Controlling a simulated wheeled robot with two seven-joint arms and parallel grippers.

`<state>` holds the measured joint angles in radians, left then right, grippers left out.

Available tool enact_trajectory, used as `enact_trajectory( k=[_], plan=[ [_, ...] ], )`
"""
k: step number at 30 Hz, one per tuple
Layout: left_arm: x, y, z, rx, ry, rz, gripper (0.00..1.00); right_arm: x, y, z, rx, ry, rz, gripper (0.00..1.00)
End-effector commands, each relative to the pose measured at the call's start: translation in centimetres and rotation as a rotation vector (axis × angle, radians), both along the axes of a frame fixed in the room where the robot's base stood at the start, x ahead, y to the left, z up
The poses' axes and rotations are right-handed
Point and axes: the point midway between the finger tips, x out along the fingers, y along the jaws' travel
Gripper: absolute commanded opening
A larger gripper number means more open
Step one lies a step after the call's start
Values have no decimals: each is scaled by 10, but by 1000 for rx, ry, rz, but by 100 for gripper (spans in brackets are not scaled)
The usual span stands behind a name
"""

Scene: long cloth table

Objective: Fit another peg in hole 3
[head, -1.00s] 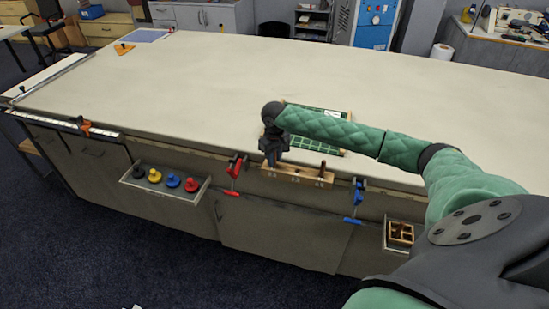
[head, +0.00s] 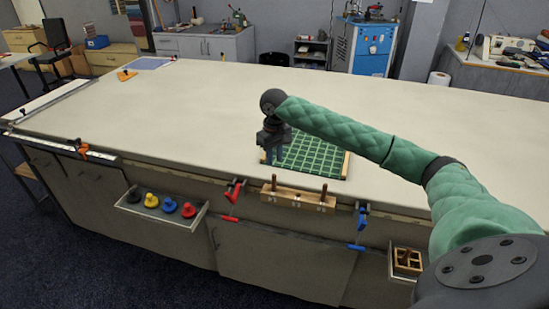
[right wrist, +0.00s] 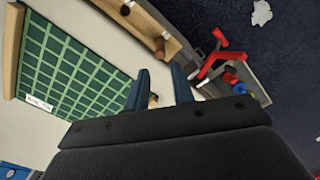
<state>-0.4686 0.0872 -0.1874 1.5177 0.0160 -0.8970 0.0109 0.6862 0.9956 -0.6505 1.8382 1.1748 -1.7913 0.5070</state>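The wooden block (head: 300,197) with holes sits at the table's front edge. A dark brown peg (head: 275,184) stands upright at its left end and another peg (head: 324,191) near its right end; the hole numbers are too small to read. My right gripper (head: 271,157) is above the table, behind the block's left end and by the left side of the green grid tray. My left gripper is not in view.
The green grid tray (head: 315,158) with wooden sides lies behind the block. A red clamp (head: 234,195) and a blue clamp (head: 359,225) flank the block at the edge. A shelf with coloured knobs (head: 161,207) and a sectioned wooden box (head: 408,258) hang on the front.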

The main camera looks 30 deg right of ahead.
Motion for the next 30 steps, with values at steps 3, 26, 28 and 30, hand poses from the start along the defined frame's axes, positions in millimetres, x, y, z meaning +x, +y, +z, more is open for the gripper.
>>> enact_trajectory(
  k=[3, 26, 28, 30],
  plan=[
    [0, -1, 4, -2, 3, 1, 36, 0, 2, 2, 2, -2, 3, 25],
    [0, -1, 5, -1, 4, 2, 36, -51, 191, -246, 195, -278, 175, 25],
    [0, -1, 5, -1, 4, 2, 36, -64, 202, -272, 205, -298, 172, 25],
    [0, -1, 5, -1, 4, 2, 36, -78, 211, -300, 208, -312, 161, 25]
  ],
)
